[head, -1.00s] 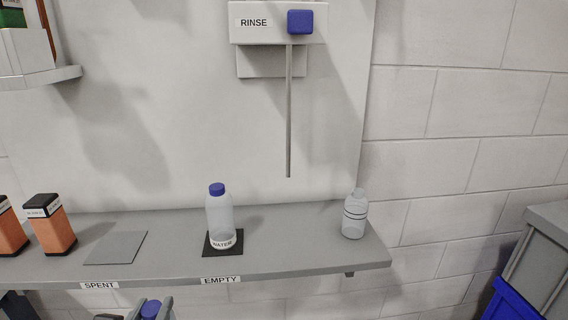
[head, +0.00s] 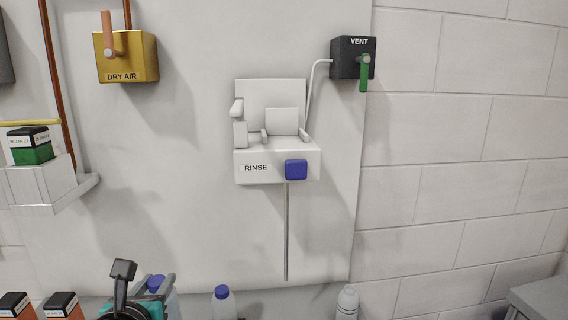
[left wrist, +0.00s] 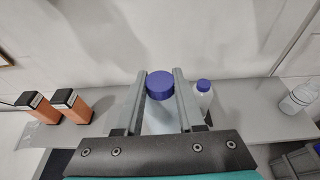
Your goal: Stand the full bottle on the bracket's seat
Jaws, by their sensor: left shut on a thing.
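My left gripper (head: 152,289) is shut on a blue-capped bottle (head: 168,300), in front of the wall low in the head view. In the left wrist view the cap (left wrist: 160,85) shows between the fingers; most of the body is hidden, so its fill cannot be seen. The white RINSE bracket (head: 250,172) is on the wall, up and right of the gripper, with a blue block (head: 296,169) on its front. No bottle stands on it. My right gripper is not in view.
Orange boxes (head: 63,306) are at left. A yellow DRY AIR box (head: 128,62) and a dark VENT box (head: 350,62) flank the bracket. A thin rod (head: 287,235) hangs below it.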

